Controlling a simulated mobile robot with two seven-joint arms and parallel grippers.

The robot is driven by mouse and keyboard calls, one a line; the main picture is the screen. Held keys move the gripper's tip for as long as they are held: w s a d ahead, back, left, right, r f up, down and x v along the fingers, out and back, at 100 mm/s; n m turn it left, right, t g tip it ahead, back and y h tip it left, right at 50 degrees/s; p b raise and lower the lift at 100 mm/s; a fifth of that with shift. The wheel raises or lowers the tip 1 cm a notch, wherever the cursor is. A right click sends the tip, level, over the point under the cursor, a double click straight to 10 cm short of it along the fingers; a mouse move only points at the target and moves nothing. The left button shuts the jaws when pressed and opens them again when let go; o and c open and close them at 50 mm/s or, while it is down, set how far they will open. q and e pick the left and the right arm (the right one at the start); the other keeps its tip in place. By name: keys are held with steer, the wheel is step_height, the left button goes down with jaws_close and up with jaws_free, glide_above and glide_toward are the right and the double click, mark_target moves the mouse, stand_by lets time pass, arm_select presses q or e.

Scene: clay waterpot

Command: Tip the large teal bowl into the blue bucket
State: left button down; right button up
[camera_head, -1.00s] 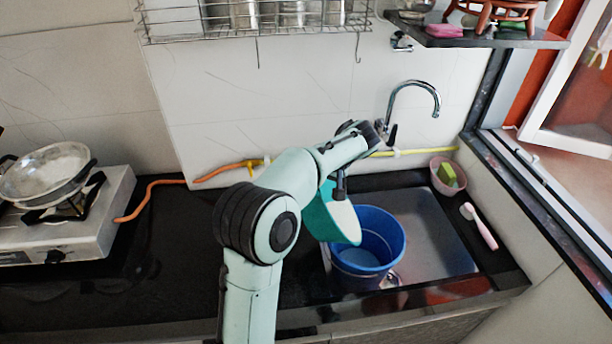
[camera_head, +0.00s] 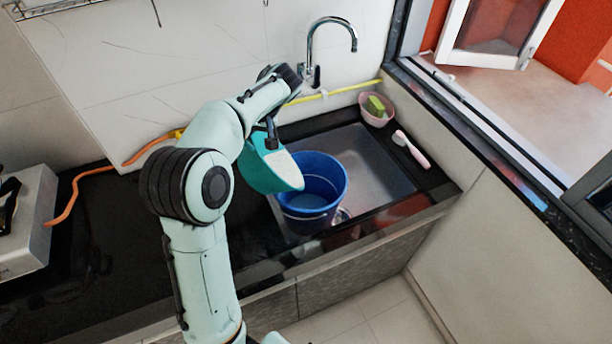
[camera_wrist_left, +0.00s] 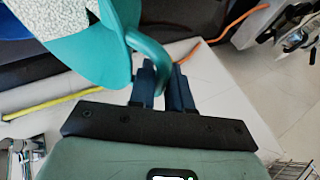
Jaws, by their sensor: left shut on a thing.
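The large teal bowl (camera_head: 262,172) is tilted in the head view. Its pale face points right, and its low edge overlaps the left rim of the blue bucket (camera_head: 335,190). I cannot tell whether the two touch. My left gripper (camera_head: 271,128) is above the bowl. In the left wrist view, the fingers of my left gripper (camera_wrist_left: 163,82) are at the curved handle of the teal bowl (camera_wrist_left: 95,55), shut on it. A pale speckled surface shows inside the bowl there. The bucket stands upright in the sink, with a bluish bottom visible. My right gripper is not in view.
The metal sink (camera_head: 385,170) has free room right of the bucket. A faucet (camera_head: 330,30) rises behind it. A pink bowl with a green sponge (camera_head: 375,104) and a pink brush (camera_head: 412,150) lie on the right edge. A stove (camera_head: 25,225) stands at far left.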

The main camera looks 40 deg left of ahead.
arm_select(q)
steer(key=shift+w+r, duration=0.15)
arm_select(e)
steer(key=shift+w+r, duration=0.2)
